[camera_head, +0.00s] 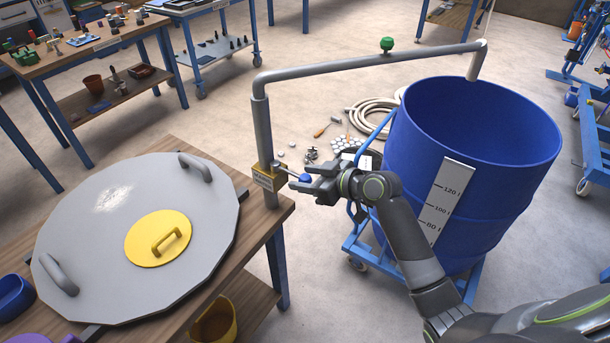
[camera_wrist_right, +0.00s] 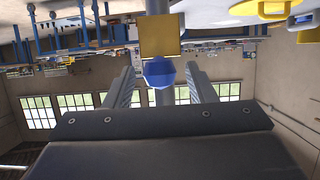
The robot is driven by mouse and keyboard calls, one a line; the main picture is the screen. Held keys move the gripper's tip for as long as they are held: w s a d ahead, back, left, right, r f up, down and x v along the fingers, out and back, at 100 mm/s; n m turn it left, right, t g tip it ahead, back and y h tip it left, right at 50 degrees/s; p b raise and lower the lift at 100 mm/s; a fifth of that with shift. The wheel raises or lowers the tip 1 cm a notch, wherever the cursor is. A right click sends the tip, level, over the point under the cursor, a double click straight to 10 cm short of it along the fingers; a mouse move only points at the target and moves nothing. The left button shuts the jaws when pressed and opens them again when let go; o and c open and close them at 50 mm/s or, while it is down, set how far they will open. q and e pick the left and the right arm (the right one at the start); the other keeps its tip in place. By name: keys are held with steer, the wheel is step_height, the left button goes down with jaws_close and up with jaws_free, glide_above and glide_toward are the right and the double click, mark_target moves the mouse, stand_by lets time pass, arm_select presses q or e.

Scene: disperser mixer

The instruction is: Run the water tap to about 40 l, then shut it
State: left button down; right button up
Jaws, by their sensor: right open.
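The water tap is a grey standpipe (camera_head: 263,135) with a brass valve block (camera_head: 266,178) and a lever ending in a blue knob (camera_head: 305,178). Its pipe runs right to a spout (camera_head: 477,62) over the blue drum (camera_head: 415,130). A white scale (camera_head: 446,205) on the drum shows 120 l, 100 l and 80 l; lower marks are hidden behind my right arm. I see no water surface or stream. My right gripper (camera_head: 308,183) is open at the blue knob; in the right wrist view the knob (camera_wrist_right: 158,73) sits between the fingers. My left gripper is not in view.
A large grey lid (camera_head: 85,230) with a yellow cover (camera_head: 158,238) lies on the wooden bench at left. The drum stands on a blue wheeled frame (camera_head: 352,245).

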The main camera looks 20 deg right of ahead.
steer(key=shift+w+a+f, duration=0.1)
steer(key=shift+w+a, duration=0.1)
steer(key=shift+w, duration=0.05)
steer(key=shift+c, duration=0.2)
jaws_close()
